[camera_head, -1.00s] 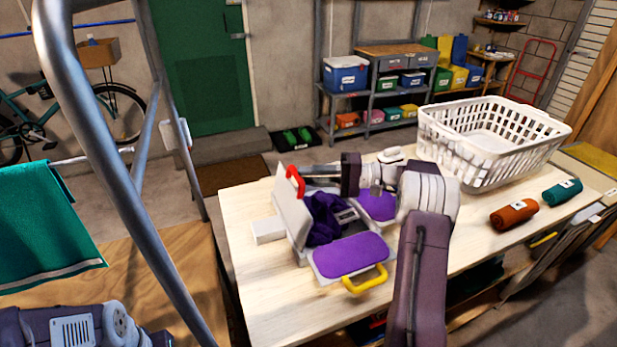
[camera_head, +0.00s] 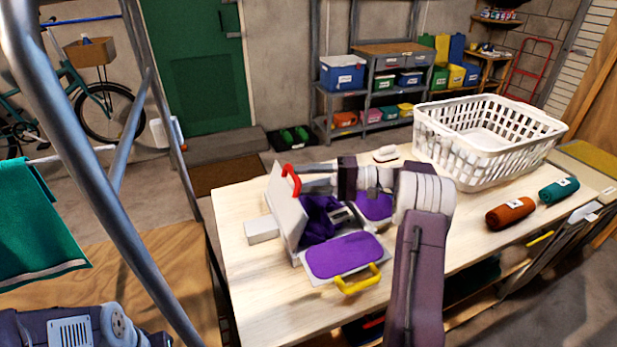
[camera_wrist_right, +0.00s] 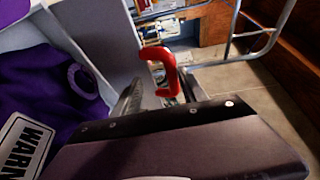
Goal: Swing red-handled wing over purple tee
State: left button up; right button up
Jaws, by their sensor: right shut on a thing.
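The folding board lies on the pale table. Its left wing (camera_head: 287,208) is raised nearly upright, with a red handle (camera_head: 291,180) at its top. The purple tee (camera_head: 345,256) lies spread on the board, bunched beside the raised wing; it also shows at the left of the right wrist view (camera_wrist_right: 45,75). A yellow handle (camera_head: 357,281) is on the board's near edge. My right gripper (camera_head: 302,182) is shut on the red handle, which shows between its fingers in the right wrist view (camera_wrist_right: 160,68). My left gripper is out of view; only part of that arm shows.
A white basket (camera_head: 480,150) stands at the table's far right. A rolled orange cloth (camera_head: 511,213) and a rolled teal cloth (camera_head: 558,190) lie in front of it. A small white item (camera_head: 386,154) lies by the back edge. The table's front left (camera_head: 262,310) is bare.

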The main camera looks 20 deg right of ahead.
jog(key=shift+f, duration=0.25)
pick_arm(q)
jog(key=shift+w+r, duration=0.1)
pick_arm(e)
jog(key=v, duration=0.9)
jog(key=shift+r, duration=0.25)
jog(key=shift+d, duration=0.1)
